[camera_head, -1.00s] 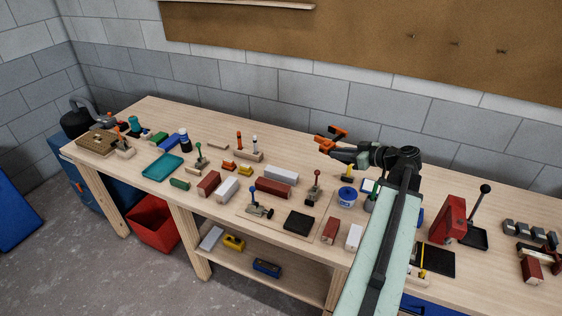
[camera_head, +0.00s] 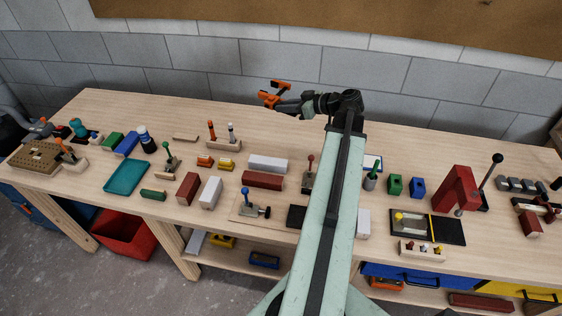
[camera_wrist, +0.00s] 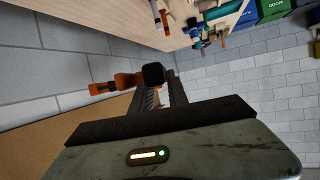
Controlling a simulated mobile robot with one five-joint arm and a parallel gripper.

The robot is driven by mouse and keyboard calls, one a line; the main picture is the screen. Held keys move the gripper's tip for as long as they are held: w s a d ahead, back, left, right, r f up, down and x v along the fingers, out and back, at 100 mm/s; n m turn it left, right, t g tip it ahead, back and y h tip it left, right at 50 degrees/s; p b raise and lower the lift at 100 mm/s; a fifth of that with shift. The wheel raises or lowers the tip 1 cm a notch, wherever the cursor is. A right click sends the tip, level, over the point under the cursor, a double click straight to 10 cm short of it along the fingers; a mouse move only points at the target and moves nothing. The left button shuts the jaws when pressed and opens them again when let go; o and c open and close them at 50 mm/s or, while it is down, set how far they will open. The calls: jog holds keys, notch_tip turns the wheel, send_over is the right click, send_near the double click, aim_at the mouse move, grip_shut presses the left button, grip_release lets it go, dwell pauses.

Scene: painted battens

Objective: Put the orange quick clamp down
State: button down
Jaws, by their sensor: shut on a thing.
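The orange quick clamp (camera_head: 270,99) is held in my gripper (camera_head: 283,106), up above the back part of the workbench near the wall. In the wrist view the clamp (camera_wrist: 118,83) shows its orange part to the left and a black end (camera_wrist: 153,75) between the fingers. My gripper in the wrist view (camera_wrist: 160,92) is shut on it. The clamp is clear of the bench as far as I can tell. My arm hides part of the middle of the bench.
The workbench (camera_head: 330,135) holds painted blocks, a teal tray (camera_head: 127,176), a dark red block (camera_head: 262,180) and toggle clamps. A red press (camera_head: 457,190) stands at the right. The strip along the back left of the bench is mostly bare. A block wall (camera_head: 240,58) rises behind.

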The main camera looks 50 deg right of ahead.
aim_at(281, 155)
jog(key=w+d+f+n+y+b, duration=0.2)
jog(key=f+b, duration=0.6)
jog(key=f, duration=0.1)
jog(key=w+d+f+n+g+y+b, duration=0.1)
jog(key=w+f+y+b, duration=0.1)
jog(key=f+b, duration=0.7)
jog(key=shift+w+d+f+n, duration=0.15)
jog(key=shift+w+d+n, duration=0.25)
jog(key=shift+w, duration=0.45)
notch_tip(281, 155, down, 10)
jog(key=b, duration=1)
jog(key=shift+f, duration=0.1)
jog(key=shift+r, duration=0.2)
jog(key=shift+f, duration=0.15)
jog(key=c, duration=1.3)
grip_release()
